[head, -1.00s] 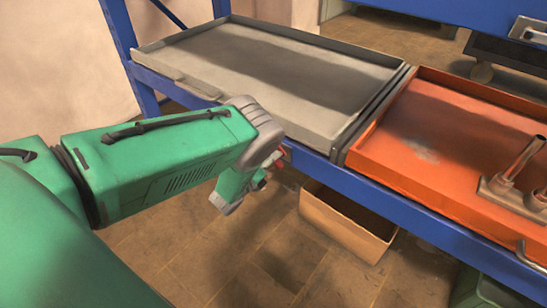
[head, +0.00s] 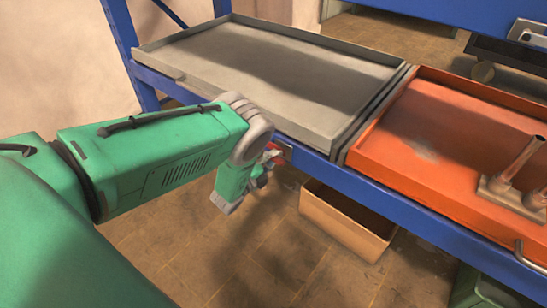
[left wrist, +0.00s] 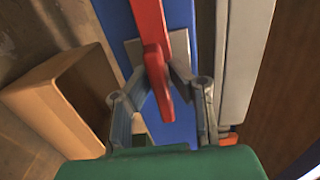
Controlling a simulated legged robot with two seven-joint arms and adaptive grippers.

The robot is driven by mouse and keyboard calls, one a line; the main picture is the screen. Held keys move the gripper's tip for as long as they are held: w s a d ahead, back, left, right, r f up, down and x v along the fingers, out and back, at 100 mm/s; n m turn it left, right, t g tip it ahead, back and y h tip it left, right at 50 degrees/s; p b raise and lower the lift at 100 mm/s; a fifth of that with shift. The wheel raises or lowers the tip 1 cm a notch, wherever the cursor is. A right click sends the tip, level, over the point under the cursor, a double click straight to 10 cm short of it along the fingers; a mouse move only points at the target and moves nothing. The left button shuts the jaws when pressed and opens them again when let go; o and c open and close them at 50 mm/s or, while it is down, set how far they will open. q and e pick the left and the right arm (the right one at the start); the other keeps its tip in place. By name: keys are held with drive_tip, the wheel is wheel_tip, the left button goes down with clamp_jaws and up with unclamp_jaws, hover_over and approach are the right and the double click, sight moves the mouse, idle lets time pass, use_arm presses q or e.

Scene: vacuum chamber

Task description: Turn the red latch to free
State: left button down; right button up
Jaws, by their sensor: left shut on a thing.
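The red latch (left wrist: 149,30) is a flat red bar on a grey plate (left wrist: 179,44), fixed to the blue beam (left wrist: 198,15), in the left wrist view. My left gripper (left wrist: 154,76) has its two grey fingers on either side of the bar and is shut on it. In the head view only a small red piece of the latch (head: 270,155) shows at the front of the shelf beam. My left gripper (head: 262,170) is there too, mostly hidden behind my green wrist. My right gripper is in neither current view.
A grey tray (head: 190,75) and an orange tray (head: 390,170) sit side by side on the blue shelf frame. The orange one holds a metal pipe fitting (head: 510,190). An open cardboard box (head: 340,222) stands on the floor below. The floor front left is clear.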

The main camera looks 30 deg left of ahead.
use_arm(q)
drive_tip(key=shift+s+a+f, duration=0.15)
drive_tip(key=shift+a+f, duration=0.05)
drive_tip(key=shift+a, duration=0.05)
drive_tip(key=c, duration=1.5)
unclamp_jaws()
drive_tip(key=shift+s, duration=0.35)
drive_tip(key=s, duration=0.7)
drive_tip(key=s+a, duration=0.1)
drive_tip(key=s, duration=0.3)
